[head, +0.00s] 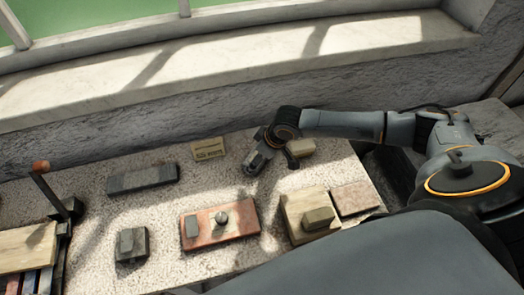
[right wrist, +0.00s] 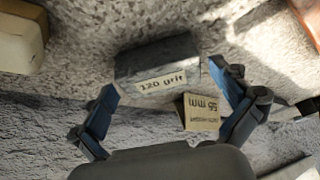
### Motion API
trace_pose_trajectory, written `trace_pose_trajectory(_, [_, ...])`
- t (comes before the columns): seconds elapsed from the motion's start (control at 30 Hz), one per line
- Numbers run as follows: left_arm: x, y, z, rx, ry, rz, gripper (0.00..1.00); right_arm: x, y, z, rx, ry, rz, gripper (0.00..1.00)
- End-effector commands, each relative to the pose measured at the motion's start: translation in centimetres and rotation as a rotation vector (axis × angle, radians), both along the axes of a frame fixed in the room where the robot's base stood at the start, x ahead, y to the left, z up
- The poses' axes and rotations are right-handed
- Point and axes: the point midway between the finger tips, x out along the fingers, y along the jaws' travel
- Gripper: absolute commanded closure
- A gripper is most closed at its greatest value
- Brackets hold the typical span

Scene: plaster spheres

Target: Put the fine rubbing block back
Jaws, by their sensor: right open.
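In the right wrist view a dark grey block (right wrist: 158,62) marked "120 grit" lies on the pale, speckled surface. My right gripper (right wrist: 163,80) is open, with its two fingertips apart on either side of the block in the picture; I see no contact. In the head view my right gripper (head: 256,162) is near the back edge of the worktop and largely hides what is under it. No label in view reads "fine". My left gripper is not in view.
A cream block (head: 301,147), long dark block (head: 143,178), grey block (head: 132,243), reddish board (head: 244,222) and wooden block (head: 296,205) stand around. A wall borders the back.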

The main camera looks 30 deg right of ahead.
Motion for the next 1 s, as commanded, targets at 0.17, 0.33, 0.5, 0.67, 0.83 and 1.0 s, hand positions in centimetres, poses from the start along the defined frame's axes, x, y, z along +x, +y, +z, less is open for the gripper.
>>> trace_pose_trajectory(0.17, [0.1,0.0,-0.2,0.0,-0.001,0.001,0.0,-0.8,-0.6,2.5,0.0,-0.004,0.0,0.0])
trace_pose_trajectory(0.33, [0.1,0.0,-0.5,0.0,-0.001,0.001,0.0,-2.1,-1.4,6.0,-0.002,-0.003,0.0,0.0])
trace_pose_trajectory(0.5, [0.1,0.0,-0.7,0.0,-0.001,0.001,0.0,-3.1,-2.0,8.9,-0.002,-0.002,-0.001,0.0])
trace_pose_trajectory(0.67, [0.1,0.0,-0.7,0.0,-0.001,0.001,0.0,-3.7,-2.3,10.5,0.0,0.0,-0.001,0.0])
trace_pose_trajectory(0.83, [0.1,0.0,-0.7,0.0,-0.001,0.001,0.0,-3.9,-2.3,10.9,0.0,0.001,-0.001,0.0])
trace_pose_trajectory(1.0, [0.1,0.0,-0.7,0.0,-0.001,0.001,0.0,-3.9,-2.3,10.9,0.0,0.001,-0.001,0.0])
